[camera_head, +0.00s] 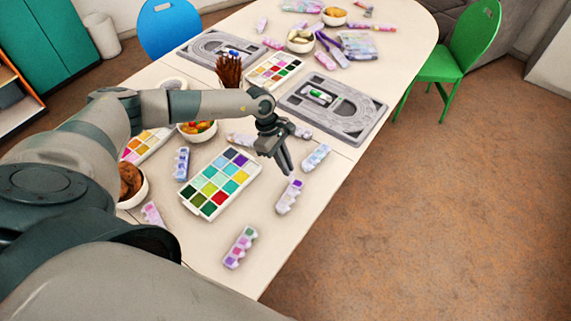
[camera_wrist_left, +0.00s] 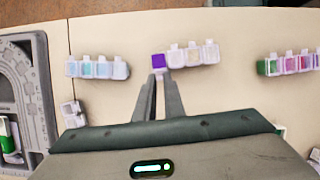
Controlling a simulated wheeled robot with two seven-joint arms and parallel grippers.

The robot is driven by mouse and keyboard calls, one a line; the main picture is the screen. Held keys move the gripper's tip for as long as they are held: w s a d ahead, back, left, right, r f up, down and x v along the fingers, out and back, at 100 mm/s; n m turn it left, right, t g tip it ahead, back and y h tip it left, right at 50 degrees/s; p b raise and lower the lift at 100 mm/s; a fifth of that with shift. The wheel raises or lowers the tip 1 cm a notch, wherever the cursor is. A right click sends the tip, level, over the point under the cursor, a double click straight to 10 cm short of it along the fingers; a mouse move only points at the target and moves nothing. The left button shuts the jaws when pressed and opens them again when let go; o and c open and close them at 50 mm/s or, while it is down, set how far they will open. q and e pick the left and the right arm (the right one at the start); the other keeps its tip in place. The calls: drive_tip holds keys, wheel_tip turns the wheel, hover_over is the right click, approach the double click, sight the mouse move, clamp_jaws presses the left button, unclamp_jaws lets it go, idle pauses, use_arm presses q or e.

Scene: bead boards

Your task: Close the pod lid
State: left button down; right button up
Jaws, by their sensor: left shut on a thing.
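My left gripper (camera_head: 284,168) points down over the near right part of the table. Its fingers, also in the left wrist view (camera_wrist_left: 160,76), are close together with the tips at the purple end pod (camera_wrist_left: 158,62) of a pod strip (camera_wrist_left: 193,54). The jaws are shut on that purple pod; whether they grip its lid or its body cannot be told. The other pods in this strip look pale. In the head view the strip (camera_head: 288,197) lies on the table just below the fingertips. My right gripper is not in view.
Other pod strips lie around it, one nearer (camera_head: 240,247) and one farther (camera_head: 316,157). A bead palette (camera_head: 220,183) lies to the left, and a grey bead board (camera_head: 363,122) behind. The table's right edge is close by, with open floor beyond.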

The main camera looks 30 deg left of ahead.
use_arm(q)
drive_tip(key=shift+d+r+y+p, duration=0.25)
drive_tip(key=shift+d+y+p, duration=0.05)
drive_tip(key=shift+d+y, duration=0.75)
drive_tip(key=shift+y, duration=0.35)
drive_tip(key=shift+d+f+y+b, duration=0.1)
drive_tip(key=shift+d+y+b, duration=0.55)
drive_tip(key=shift+y, duration=0.45)
drive_tip(key=shift+d+y+b, duration=0.3)
drive_tip(key=shift+y+b, duration=0.25)
drive_tip(key=shift+y, duration=0.15)
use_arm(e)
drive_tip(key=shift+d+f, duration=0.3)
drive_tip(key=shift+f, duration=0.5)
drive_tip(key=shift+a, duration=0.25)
use_arm(q)
drive_tip(key=c, duration=1.8)
unclamp_jaws()
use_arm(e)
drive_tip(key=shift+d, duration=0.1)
